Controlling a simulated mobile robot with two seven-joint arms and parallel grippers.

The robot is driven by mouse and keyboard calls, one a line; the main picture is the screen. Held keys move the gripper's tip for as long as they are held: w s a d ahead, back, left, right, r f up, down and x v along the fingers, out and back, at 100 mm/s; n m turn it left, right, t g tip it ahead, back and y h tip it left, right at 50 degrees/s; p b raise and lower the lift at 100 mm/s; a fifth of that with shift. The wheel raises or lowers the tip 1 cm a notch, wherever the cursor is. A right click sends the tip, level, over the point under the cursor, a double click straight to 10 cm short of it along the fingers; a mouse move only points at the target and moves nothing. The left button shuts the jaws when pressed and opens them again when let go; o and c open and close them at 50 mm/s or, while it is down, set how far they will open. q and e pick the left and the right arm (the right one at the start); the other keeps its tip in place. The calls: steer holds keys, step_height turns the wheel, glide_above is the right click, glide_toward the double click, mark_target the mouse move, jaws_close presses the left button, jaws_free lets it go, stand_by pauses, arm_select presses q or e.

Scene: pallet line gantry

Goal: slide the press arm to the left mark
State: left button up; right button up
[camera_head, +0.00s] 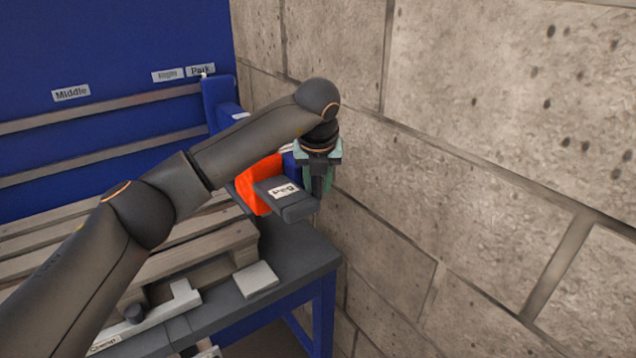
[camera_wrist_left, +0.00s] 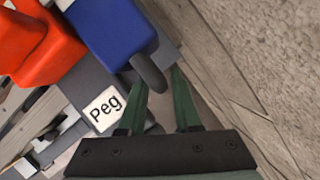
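The press arm is a blue carriage (camera_head: 222,105) at the right end of the two rails, by the "Park" label (camera_head: 201,70), with an orange block (camera_head: 259,184) below. In the left wrist view its blue part (camera_wrist_left: 112,32) carries a dark grey rounded bar (camera_wrist_left: 151,74). My left gripper (camera_head: 318,185) is beside the blue part, close to the wall. Its green fingers are apart, with the bar's end near or between their tips; I cannot tell contact. The left mark is not in view. My right gripper is not in view.
A grey block labelled "Peg" (camera_head: 288,205) juts out beside my left gripper. A stone wall (camera_head: 480,150) closes off the right. The "Right" (camera_head: 168,75) and "Middle" (camera_head: 71,93) labels are on the blue panel. A wooden pallet (camera_head: 200,255) lies below on the grey table (camera_head: 300,265).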

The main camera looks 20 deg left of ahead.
arm_select(q)
steer(key=shift+f, duration=0.2)
jaws_close()
stand_by(1.4)
